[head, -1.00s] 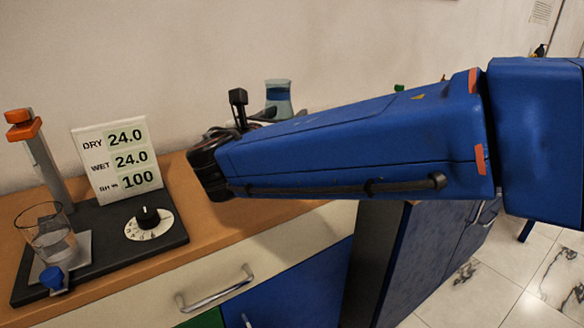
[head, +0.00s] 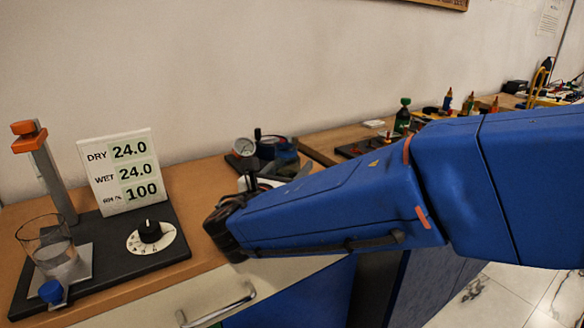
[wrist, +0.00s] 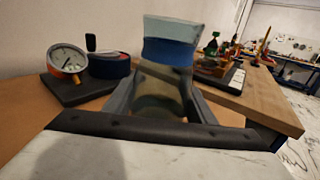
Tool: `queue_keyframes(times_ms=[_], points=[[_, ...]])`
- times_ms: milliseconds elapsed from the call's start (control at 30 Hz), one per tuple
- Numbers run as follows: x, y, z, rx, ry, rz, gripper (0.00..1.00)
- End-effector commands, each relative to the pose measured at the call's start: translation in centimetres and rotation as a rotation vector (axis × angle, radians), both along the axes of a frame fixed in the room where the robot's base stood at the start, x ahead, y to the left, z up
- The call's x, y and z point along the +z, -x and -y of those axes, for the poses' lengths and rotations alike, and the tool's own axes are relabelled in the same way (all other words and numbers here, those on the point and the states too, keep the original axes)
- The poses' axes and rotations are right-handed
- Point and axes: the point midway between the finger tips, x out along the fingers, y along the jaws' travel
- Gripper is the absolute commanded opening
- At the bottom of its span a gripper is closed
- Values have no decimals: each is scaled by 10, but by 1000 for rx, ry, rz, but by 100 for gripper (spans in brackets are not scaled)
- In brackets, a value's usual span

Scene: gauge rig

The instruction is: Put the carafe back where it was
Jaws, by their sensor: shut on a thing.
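The carafe (wrist: 168,52) is a clear glass vessel with a pale top and a blue band. In the wrist view it stands between the two grey fingers of my gripper (wrist: 163,85), which is shut on its narrower lower part. It looks roughly upright, and its bottom is partly hidden by the gripper body. I cannot tell from this view whether it touches the counter.
A dark base with a round gauge (wrist: 67,62) and a blue-black round part (wrist: 110,65) stands left of the carafe. At the head view's left are a readout card (head: 125,172), a dial (head: 151,235) and a glass beaker (head: 50,248). Another cluttered bench (wrist: 270,108) lies right.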

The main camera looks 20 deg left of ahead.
Motion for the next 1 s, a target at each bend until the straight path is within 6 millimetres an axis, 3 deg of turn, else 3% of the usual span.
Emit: queue_keyframes(times_ms=[367, 400, 467, 833, 1000], points=[[-3, 0, 0, 0, 0, 1, 17], [-4, 0, 0, 0, 0, 1, 55], [-3, 0, 0, 0, 0, 1, 69], [0, 0, 0, 0, -2, 1, 69], [-1, 19, -2, 4, 0, 1, 69]])
